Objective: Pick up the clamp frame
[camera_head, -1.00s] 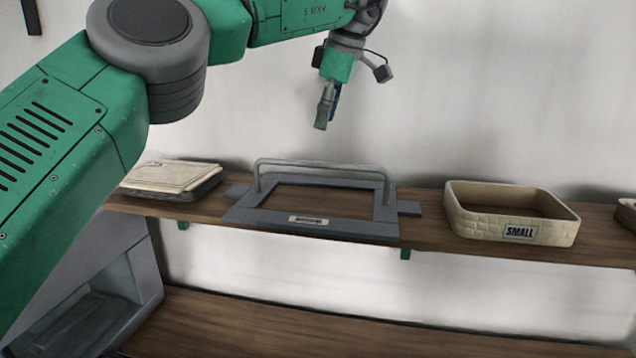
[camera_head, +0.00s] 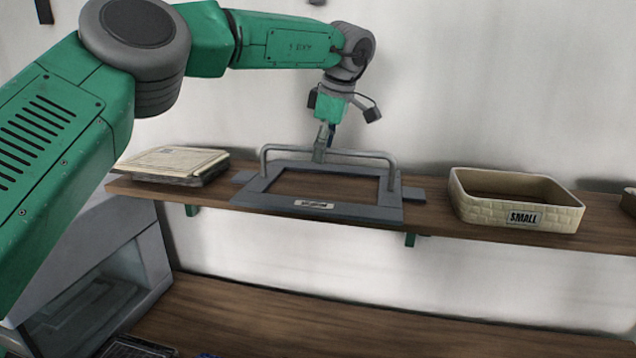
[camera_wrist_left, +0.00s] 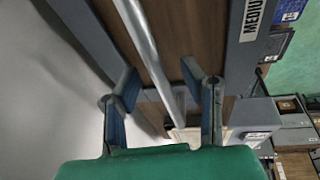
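The clamp frame (camera_head: 360,211) is a grey rectangular frame with an open middle and a raised bar handle (camera_head: 362,154). It lies on the wooden shelf, with a small label on its front edge. My left gripper (camera_head: 320,156) points down at the handle's middle. In the left wrist view, the open fingers of the left gripper (camera_wrist_left: 158,78) stand on either side of the handle bar (camera_wrist_left: 150,50), with gaps showing between bar and fingers. The frame's label (camera_wrist_left: 257,15) there seems to read MEDIUM. My right gripper is not in view.
A cream basket (camera_head: 520,212) labelled SMALL stands to the frame's right on the shelf (camera_head: 440,226). A stack of flat panels (camera_head: 172,165) lies to its left. A grey box-like unit (camera_head: 85,275) stands below left. The wall is close behind the shelf.

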